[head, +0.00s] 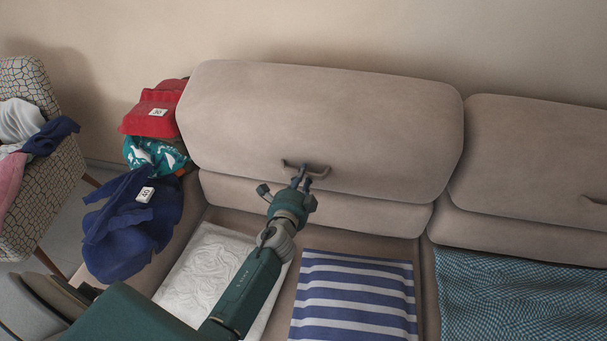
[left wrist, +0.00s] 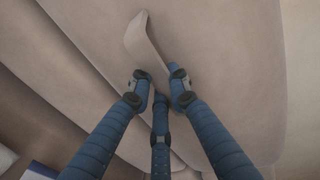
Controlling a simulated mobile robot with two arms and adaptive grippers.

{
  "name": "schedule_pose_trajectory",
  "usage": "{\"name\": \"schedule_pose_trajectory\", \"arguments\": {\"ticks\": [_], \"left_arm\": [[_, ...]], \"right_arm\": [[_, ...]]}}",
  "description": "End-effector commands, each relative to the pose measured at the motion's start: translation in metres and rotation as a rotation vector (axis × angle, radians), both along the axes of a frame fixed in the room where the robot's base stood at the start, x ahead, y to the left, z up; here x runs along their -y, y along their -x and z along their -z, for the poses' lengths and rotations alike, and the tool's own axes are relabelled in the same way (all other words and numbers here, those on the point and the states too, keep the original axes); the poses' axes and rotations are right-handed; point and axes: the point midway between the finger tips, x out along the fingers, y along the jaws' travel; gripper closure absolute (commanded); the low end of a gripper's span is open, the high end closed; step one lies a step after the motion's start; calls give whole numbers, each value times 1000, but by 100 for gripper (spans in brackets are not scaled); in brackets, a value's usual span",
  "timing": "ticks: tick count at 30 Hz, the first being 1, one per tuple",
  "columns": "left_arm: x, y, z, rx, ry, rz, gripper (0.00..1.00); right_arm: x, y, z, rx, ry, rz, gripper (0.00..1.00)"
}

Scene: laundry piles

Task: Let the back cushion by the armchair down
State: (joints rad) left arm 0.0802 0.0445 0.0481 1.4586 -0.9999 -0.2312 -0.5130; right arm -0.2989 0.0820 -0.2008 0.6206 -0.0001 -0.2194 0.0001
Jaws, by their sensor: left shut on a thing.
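The back cushion (head: 330,110) by the armchair (head: 50,165) is large and beige, on the left part of the sofa. It sits above a lower beige backrest section and looks tilted outward compared with its neighbour. A fabric pull strap (head: 320,172) is on its front near the lower edge. My left gripper (head: 301,180) is at this strap, shut on it. In the left wrist view the strap (left wrist: 145,40) runs down between the blue fingers (left wrist: 160,85), with the cushion face (left wrist: 230,70) behind. My right gripper is not in view.
A second back cushion (head: 535,150) stands to the right. On the seat lie a white quilted piece (head: 200,270), a striped cloth (head: 355,290) and a teal checked cloth (head: 510,300). Red (head: 155,105), teal (head: 155,155) and navy (head: 130,220) laundry is piled at the left arm.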

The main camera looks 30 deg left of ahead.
Motion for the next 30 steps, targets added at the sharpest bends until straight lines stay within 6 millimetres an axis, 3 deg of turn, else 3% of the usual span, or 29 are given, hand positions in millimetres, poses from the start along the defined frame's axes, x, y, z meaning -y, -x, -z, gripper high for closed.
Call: {"name": "schedule_pose_trajectory", "arguments": {"ticks": [30], "left_arm": [[6, 17, 14, -8, 2, 2, 100]], "right_arm": [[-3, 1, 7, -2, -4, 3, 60]]}}
